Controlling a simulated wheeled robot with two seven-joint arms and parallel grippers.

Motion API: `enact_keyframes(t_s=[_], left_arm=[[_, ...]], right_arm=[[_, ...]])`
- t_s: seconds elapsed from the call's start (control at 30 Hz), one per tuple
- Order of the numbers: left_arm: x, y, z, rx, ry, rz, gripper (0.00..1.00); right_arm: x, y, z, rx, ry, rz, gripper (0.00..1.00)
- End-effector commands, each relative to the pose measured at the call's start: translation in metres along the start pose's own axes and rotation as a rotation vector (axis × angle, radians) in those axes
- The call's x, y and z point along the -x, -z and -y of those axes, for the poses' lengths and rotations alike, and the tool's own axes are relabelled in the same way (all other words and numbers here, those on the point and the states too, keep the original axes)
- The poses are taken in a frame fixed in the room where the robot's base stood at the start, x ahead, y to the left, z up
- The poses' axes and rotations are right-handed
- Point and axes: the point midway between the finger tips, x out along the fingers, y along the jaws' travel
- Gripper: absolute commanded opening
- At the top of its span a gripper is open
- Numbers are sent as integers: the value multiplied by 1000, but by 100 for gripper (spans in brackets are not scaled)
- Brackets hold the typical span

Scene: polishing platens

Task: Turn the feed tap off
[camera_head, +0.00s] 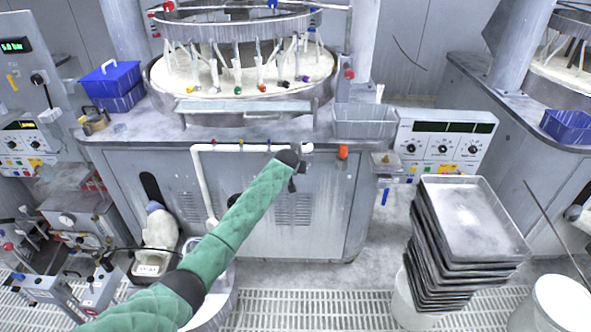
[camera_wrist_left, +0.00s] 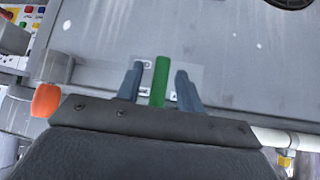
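The feed tap's green lever (camera_wrist_left: 160,82) stands between the two fingers of my left gripper (camera_wrist_left: 159,70) in the left wrist view. The fingers are open, with a visible gap on each side of the lever. In the head view my left gripper (camera_head: 297,172) is at the front of the grey cabinet, by the right end of the white pipe (camera_head: 240,148). The lever is hidden there behind my gripper and wrist. The tap's body is mostly hidden by the gripper in the wrist view. My right gripper is in neither view.
An orange knob (camera_head: 343,152) sits just right of my left gripper. Above are the cabinet top and the round polishing platen (camera_head: 240,105). A grey tray (camera_head: 365,122) and a control box (camera_head: 445,140) are to the right. Stacked trays (camera_head: 470,215) stand at lower right.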

Motion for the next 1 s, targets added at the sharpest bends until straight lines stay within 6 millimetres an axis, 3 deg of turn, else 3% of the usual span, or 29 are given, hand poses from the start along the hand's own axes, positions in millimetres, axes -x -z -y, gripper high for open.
enact_keyframes(t_s=[0.37,0.53,0.8,1.0], left_arm=[[4,0,-1,0,-1,-3,37],[21,0,0,0,-2,-4,37],[58,-1,0,0,-1,-2,37],[74,0,0,0,-1,-2,37]], right_arm=[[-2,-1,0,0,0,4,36],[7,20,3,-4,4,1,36],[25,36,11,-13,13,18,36],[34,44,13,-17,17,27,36]])
